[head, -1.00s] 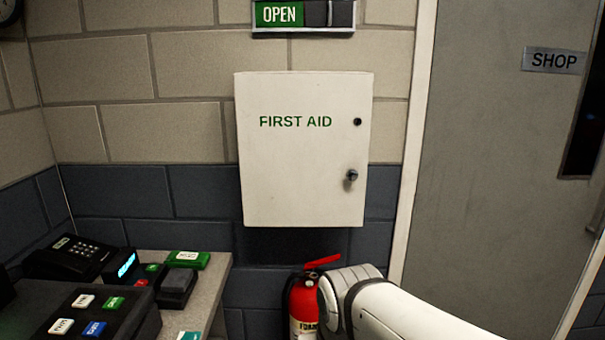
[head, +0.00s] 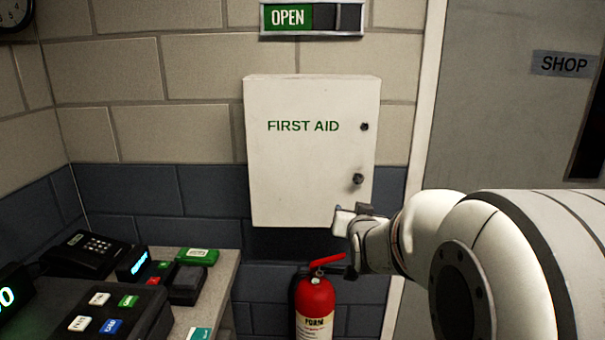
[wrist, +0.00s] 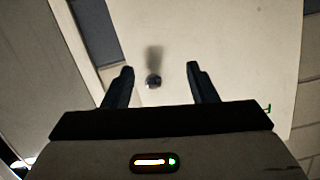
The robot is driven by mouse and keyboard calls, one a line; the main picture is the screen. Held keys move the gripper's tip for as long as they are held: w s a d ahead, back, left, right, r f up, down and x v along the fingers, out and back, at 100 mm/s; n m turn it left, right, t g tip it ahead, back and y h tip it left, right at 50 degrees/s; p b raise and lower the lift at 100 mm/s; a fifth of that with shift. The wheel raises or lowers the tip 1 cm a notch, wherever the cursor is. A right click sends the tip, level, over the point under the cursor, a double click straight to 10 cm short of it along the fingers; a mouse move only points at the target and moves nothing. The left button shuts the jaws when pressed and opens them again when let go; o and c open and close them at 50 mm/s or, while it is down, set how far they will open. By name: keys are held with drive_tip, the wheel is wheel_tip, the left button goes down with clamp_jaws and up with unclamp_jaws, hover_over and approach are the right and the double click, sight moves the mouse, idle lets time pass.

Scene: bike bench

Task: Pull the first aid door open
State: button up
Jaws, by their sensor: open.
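The white first aid door (head: 310,165) is the front of a wall cabinet and looks shut in the head view. A small dark round knob (head: 358,179) sits low on its right side, below a dark keyhole-like spot (head: 364,127). My gripper (head: 345,222) is at the cabinet's lower right corner, below the knob. In the wrist view the two dark fingers of my gripper (wrist: 160,70) are spread wide and empty. The knob (wrist: 153,81) shows between them against the pale door (wrist: 225,45), nearer the left finger. I cannot tell the remaining distance to it.
A red fire extinguisher (head: 316,305) stands below the cabinet, under my arm. A counter (head: 215,290) with a phone (head: 84,252) and button boxes is at the left. A grey shop door (head: 490,110) is at the right. An OPEN sign (head: 311,19) hangs above.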

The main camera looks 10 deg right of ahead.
sight(358, 180)
drive_tip(key=w+d+r+p, duration=0.1)
drive_tip(key=w, duration=0.2)
drive_tip(key=w+d+r+t+p, duration=0.1)
drive_tip(key=w+d, duration=0.1)
drive_tip(key=w, duration=0.1)
drive_tip(key=w+d+r+m+t+h+p, duration=0.1)
drive_tip(key=w+d, duration=0.1)
drive_tip(key=w, duration=0.1)
drive_tip(key=shift+w+r, duration=0.2)
drive_tip(key=shift+r, duration=0.15)
drive_tip(key=shift+c, duration=0.4)
clamp_jaws()
